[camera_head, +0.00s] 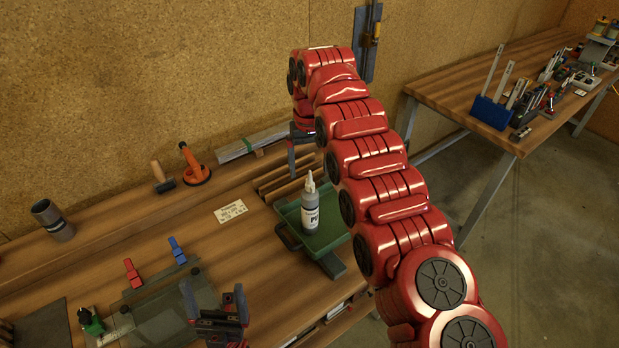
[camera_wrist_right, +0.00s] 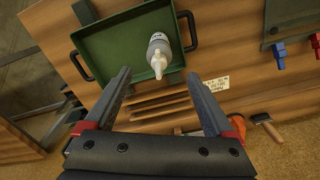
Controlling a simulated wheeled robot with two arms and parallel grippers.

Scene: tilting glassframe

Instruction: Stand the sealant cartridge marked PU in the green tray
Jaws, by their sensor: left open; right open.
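The grey sealant cartridge marked PU (camera_head: 310,207) stands upright in the green tray (camera_head: 328,238), its pale nozzle pointing up. My left gripper (camera_head: 216,308) is open and empty over the bench front.
A label card (camera_head: 230,211) lies left of the tray. Red (camera_head: 132,272) and blue (camera_head: 177,250) clamps sit on a glass frame. Bare wood lies between.

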